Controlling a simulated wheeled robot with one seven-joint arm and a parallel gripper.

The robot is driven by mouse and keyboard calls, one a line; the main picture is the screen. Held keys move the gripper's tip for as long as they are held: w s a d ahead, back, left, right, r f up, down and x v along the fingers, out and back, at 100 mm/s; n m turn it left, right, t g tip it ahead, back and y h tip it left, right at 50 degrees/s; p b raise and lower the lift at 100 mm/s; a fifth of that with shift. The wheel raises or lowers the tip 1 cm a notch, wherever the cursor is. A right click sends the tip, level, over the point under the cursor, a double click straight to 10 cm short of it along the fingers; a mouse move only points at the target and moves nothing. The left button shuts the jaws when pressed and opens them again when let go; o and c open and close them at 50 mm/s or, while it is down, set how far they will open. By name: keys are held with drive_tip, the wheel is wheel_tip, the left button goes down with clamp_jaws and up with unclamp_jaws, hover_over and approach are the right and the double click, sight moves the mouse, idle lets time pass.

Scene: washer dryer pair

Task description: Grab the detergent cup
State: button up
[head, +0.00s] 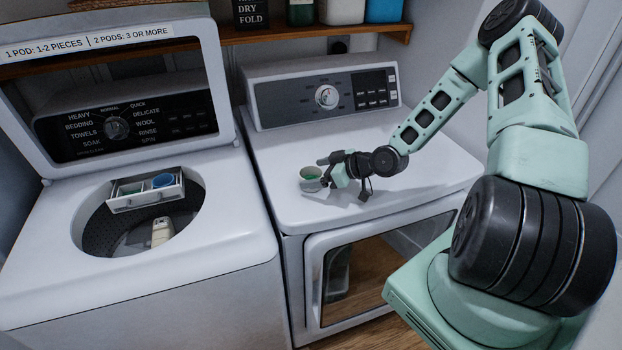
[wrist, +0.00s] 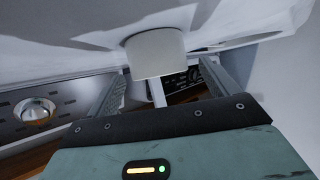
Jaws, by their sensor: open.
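The detergent cup (head: 309,172) is a small pale cup with green inside. It stands upright on the white top of the dryer (head: 290,213), near the dryer's left side. My gripper (head: 322,172) is low over the dryer top and reaches the cup from the right. In the wrist view the cup (wrist: 154,50) shows ahead, between the two spread fingers of my gripper (wrist: 163,72). The fingers are open, with a gap visible beside the cup. I cannot tell whether a finger touches it.
The washer (head: 235,250) stands open on the left, with a drawer (head: 147,199) of compartments over its drum opening. The dryer's control panel (head: 322,95) rises behind the cup. A wooden shelf (head: 290,33) with bottles and boxes is above. The dryer top around the cup is clear.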

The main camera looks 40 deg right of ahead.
drive_tip(key=c, duration=1.1)
drive_tip(key=shift+r, duration=0.1)
drive_tip(key=shift+r+b, duration=0.7)
drive_tip(key=shift+r, duration=4.15)
